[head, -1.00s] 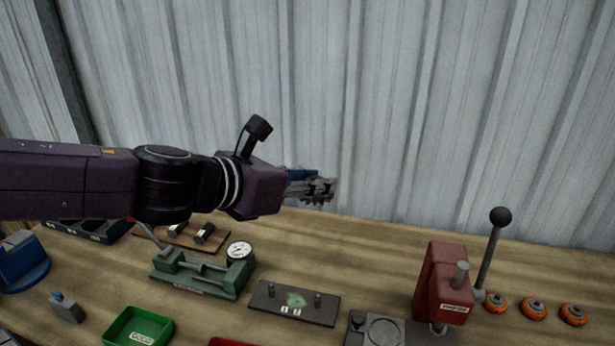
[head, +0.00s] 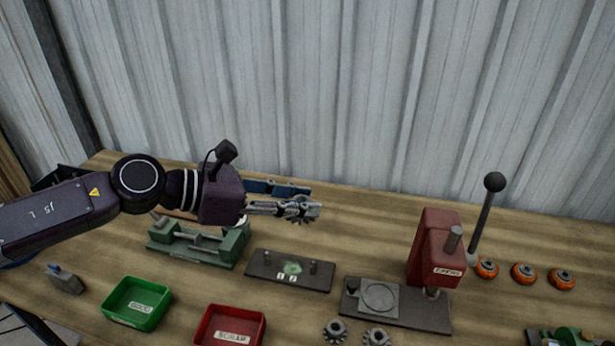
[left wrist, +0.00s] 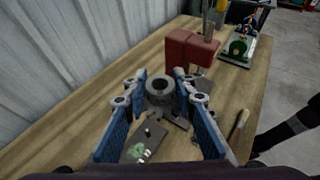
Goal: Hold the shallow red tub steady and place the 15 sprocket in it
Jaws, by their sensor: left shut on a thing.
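My left gripper (head: 284,208) is shut on a grey toothed sprocket (head: 301,209), held above the back of the bench. In the left wrist view the sprocket (left wrist: 160,91) sits between the blue-sided fingers; no tooth count can be read on it. The shallow red tub (head: 231,319), labelled SCRAP, is at the front of the bench, below and left of the sprocket and well apart from it. Its front edge meets the picture's bottom. The tub looks empty where it shows. My right gripper is not in view, and nothing is seen touching the tub.
A green tub (head: 137,303) labelled GOOD stands left of the red one. A dark plate with pins (head: 262,268) lies behind. Two loose sprockets (head: 335,331) lie right of the tub. A red press (head: 434,250) with a tall lever stands right; a green gauge fixture (head: 186,242) stands left.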

